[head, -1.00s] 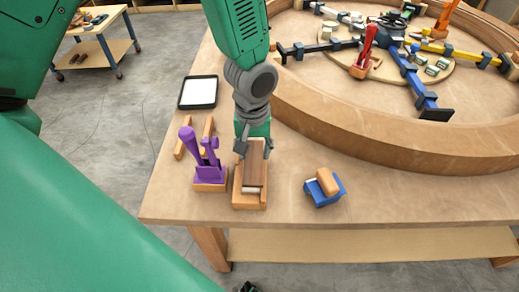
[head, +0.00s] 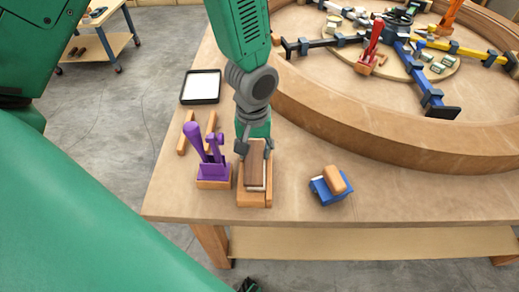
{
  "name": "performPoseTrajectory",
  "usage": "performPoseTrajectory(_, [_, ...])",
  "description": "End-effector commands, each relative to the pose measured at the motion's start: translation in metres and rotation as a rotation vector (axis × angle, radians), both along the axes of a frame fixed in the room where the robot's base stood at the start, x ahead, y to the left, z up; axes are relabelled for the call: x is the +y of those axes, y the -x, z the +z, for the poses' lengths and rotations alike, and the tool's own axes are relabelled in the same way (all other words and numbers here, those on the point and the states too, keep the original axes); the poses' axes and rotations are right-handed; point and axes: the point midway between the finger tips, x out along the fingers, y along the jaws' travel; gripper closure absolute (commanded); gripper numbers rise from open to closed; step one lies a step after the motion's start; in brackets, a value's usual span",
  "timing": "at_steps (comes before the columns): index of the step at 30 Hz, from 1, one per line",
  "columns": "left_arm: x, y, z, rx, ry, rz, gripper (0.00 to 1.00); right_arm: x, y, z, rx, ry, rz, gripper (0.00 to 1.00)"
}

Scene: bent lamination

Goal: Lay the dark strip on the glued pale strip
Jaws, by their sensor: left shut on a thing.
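My left gripper (head: 255,148) is shut on the far end of the dark strip (head: 256,168), a brown wooden piece. The strip is over the light wooden holder (head: 254,201) near the table's front edge, roughly lined up with it. A thin pale strip (head: 255,189) shows at the near end, under the dark one; most of it is hidden. I cannot tell whether the two strips touch. Glue cannot be made out.
A purple clamp (head: 213,170) on a wooden base stands close on the left. A blue block with a wooden handle (head: 330,185) sits to the right. A black-rimmed tray (head: 201,87) lies behind left. A large curved wooden ring (head: 375,135) with clamps fills the back right.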

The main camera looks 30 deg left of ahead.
Motion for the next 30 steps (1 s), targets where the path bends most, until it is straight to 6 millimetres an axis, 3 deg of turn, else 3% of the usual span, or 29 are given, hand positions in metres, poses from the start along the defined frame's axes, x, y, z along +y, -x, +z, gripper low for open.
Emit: performPoseTrajectory(30, [0.007, 0.001, 0.0, 0.0, -0.005, -0.001, 1.0, 0.0, 0.0, 0.005, 0.0, 0.0, 0.0, 0.22])
